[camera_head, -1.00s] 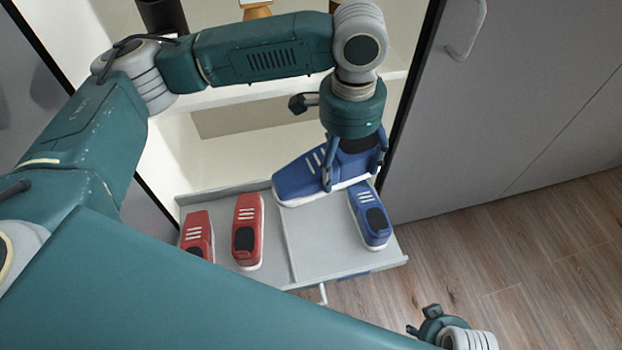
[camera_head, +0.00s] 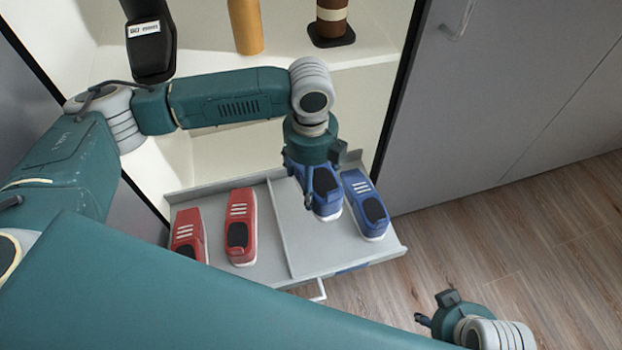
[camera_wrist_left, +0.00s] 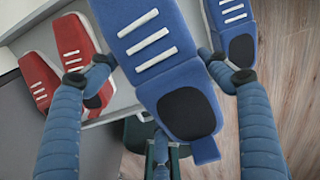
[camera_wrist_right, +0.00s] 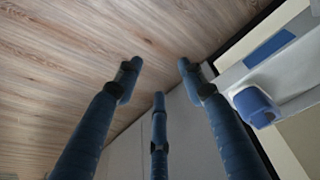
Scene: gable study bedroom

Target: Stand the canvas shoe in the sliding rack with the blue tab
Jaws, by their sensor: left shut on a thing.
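The held blue canvas shoe (camera_head: 328,196), with white stripes and a dark patch, is in my left gripper (camera_head: 320,178); it fills the left wrist view (camera_wrist_left: 165,60). The fingers are shut around its sides. It is over the right half of the grey sliding rack (camera_head: 302,254), beside another blue shoe (camera_head: 366,205); whether its sole touches the rack is unclear. The blue tab (camera_head: 352,268) is on the rack's front edge, right of centre. My right gripper (camera_head: 432,315) is empty with fingers spread, low at the right.
Two red shoes (camera_head: 241,228) (camera_head: 187,236) stand in the rack's left half, past a low divider (camera_head: 281,235). A pale handle (camera_head: 319,290) sticks out in front. Above, a cabinet shelf (camera_head: 280,75) holds several items. Wood floor lies clear at right.

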